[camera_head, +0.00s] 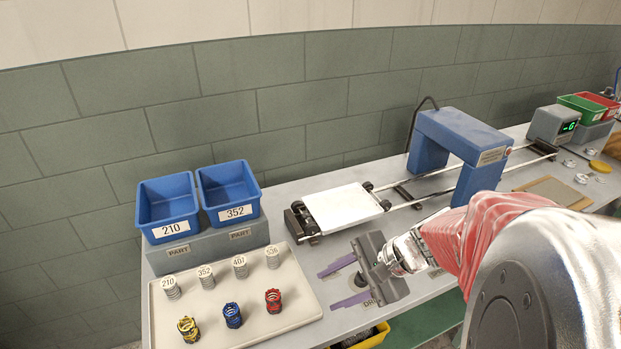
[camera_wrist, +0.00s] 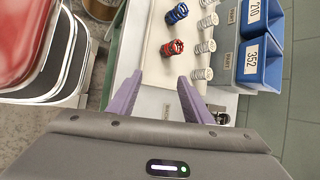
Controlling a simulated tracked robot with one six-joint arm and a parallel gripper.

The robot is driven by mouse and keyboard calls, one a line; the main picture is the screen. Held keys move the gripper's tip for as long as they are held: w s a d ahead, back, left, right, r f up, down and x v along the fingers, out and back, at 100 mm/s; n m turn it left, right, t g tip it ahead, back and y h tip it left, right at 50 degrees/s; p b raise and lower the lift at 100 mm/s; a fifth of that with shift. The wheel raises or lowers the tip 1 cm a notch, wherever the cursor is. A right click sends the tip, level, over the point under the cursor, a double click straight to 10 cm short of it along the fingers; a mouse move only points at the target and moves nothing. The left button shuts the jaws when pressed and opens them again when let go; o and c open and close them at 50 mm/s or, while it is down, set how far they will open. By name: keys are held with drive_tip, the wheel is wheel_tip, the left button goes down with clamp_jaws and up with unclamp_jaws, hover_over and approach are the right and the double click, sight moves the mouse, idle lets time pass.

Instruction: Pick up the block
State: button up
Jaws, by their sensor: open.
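Nothing in view is clearly a plain block. Three short coloured coil pieces stand upright on a beige tray (camera_head: 296,297): yellow (camera_head: 188,329), blue (camera_head: 232,315) and red (camera_head: 273,301). The red piece (camera_wrist: 174,47) and the blue piece (camera_wrist: 177,13) also show in the wrist view. My gripper (camera_head: 327,291) is open and empty, its two purple fingers pointing left toward the tray. In the wrist view my gripper (camera_wrist: 159,78) has the red piece beyond its fingertips, nearer the right finger and apart from it.
Several pale numbered springs (camera_head: 240,267) stand behind the coloured pieces. Blue bins marked 210 (camera_head: 168,206) and 352 (camera_head: 229,197) sit behind the tray. A white plate (camera_head: 343,208) lies on a railed carriage, left of a blue arch (camera_head: 457,147). A yellow bin (camera_head: 372,337) is below the table edge.

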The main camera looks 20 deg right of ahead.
drive_tip(key=d+f+m+t+h, duration=0.2)
drive_tip(key=d+m, duration=0.4)
drive_tip(key=d, duration=0.2)
drive_tip(key=s+d+f+m+t+h, duration=0.1)
drive_tip(key=d+f+m+t, duration=0.2)
drive_tip(key=d+m, duration=0.4)
drive_tip(key=s+d+f+m+t+h, duration=0.1)
drive_tip(key=d+f+m+t+h, duration=0.1)
drive_tip(key=d+m, duration=0.4)
drive_tip(key=shift+d+f+m+t+h, duration=0.1)
drive_tip(key=shift+d+f+t, duration=0.15)
drive_tip(key=shift+d, duration=0.55)
drive_tip(key=shift+d+f+m+t+h, duration=0.1)
drive_tip(key=shift+d+f+t, duration=0.15)
drive_tip(key=shift+d, duration=0.55)
drive_tip(key=shift+d+f+m+t+h, duration=0.1)
drive_tip(key=shift+d+f+t, duration=0.15)
drive_tip(key=shift+d, duration=0.55)
drive_tip(key=shift+w, duration=0.15)
drive_tip(key=shift+x, duration=4.25)
drive_tip(key=shift+a, duration=0.1)
drive_tip(key=shift+x, duration=2.6)
drive_tip(key=shift+r, duration=0.15)
drive_tip(key=shift+c, duration=0.6)
